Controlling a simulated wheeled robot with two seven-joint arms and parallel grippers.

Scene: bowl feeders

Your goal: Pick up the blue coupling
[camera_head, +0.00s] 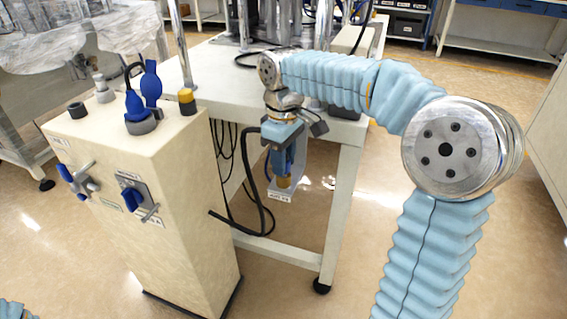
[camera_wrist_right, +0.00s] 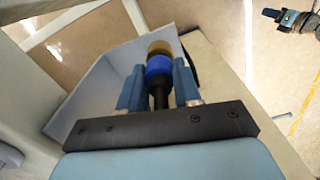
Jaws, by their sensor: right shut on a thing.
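The blue coupling (camera_wrist_right: 159,66) has a blue body, a brass-coloured end and a black stem. In the right wrist view it lies between the two blue fingers of my right gripper (camera_wrist_right: 158,88), which is shut on it. In the head view my right gripper (camera_head: 283,160) points down beside the white table's near corner. The coupling's brass end (camera_head: 284,182) shows below the fingers; the rest is mostly hidden. My left gripper is not clearly seen.
A cream cabinet (camera_head: 190,220) stands at left with upright blue fittings (camera_head: 137,105) on top and blue-handled valves (camera_head: 133,199) on its front. A black hose (camera_head: 268,205) loops beside the white table (camera_head: 341,210). Floor at lower right is clear apart from my arm.

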